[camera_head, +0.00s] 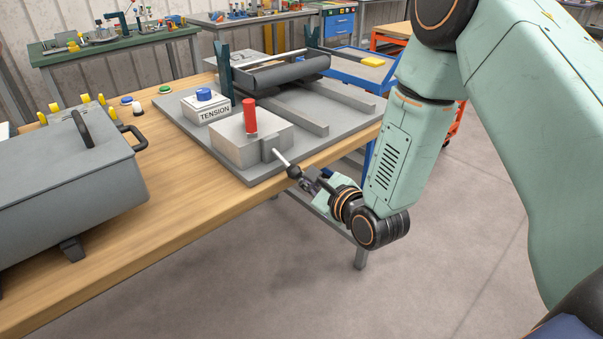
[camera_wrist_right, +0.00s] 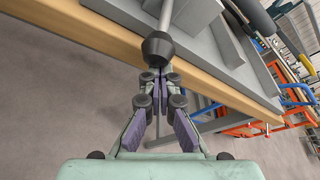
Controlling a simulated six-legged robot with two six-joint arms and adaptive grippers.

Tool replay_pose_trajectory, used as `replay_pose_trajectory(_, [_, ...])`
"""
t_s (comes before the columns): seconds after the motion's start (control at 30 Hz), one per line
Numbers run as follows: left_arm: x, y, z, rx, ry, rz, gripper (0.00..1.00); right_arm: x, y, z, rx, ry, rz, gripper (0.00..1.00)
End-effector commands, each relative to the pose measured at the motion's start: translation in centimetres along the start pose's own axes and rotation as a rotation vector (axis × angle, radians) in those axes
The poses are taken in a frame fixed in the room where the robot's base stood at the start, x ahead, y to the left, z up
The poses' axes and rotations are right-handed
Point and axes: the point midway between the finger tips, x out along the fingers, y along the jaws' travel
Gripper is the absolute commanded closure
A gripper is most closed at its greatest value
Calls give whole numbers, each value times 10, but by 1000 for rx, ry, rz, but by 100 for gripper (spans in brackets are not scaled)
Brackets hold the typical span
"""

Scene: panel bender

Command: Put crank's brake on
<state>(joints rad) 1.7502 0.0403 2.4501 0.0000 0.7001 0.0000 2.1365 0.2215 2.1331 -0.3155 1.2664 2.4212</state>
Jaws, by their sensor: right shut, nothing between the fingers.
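A grey box (camera_head: 240,137) with an upright red handle (camera_head: 250,116) stands at the near corner of a grey base plate. A thin metal rod (camera_head: 281,156) slants down from the box's right side past the plate edge and ends in a black knob (camera_head: 293,171). I cannot tell for sure which part is the brake. My right gripper (camera_head: 311,186) is shut and empty, just beyond the knob. In the right wrist view, its closed fingertips (camera_wrist_right: 157,78) are right below the knob (camera_wrist_right: 158,48); whether they touch it is unclear. My left gripper is not in view.
The base plate (camera_head: 185,127) lies on a wooden bench (camera_head: 140,240) with a TENSION block (camera_head: 206,107) and a dark roller (camera_head: 288,72). A grey machine box (camera_head: 60,190) is at left. Open floor (camera_head: 430,270) lies beyond the bench's front edge.

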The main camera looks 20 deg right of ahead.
Motion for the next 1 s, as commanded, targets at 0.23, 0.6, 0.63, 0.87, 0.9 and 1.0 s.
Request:
replay_pose_trajectory(0.23, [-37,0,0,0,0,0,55,-8,-15,13,-24,105,63,100])
replay_pose_trajectory(0.6, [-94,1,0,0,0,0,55,-17,-30,31,-66,293,179,100])
replay_pose_trajectory(0.63, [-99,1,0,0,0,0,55,-18,-31,32,-70,308,188,100])
replay_pose_trajectory(0.87, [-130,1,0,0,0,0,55,-20,-38,44,-96,428,261,100])
replay_pose_trajectory(0.9, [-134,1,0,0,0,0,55,-21,-39,46,-99,448,274,100])
replay_pose_trajectory(1.0, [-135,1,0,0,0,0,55,-21,-37,44,-102,474,289,100])
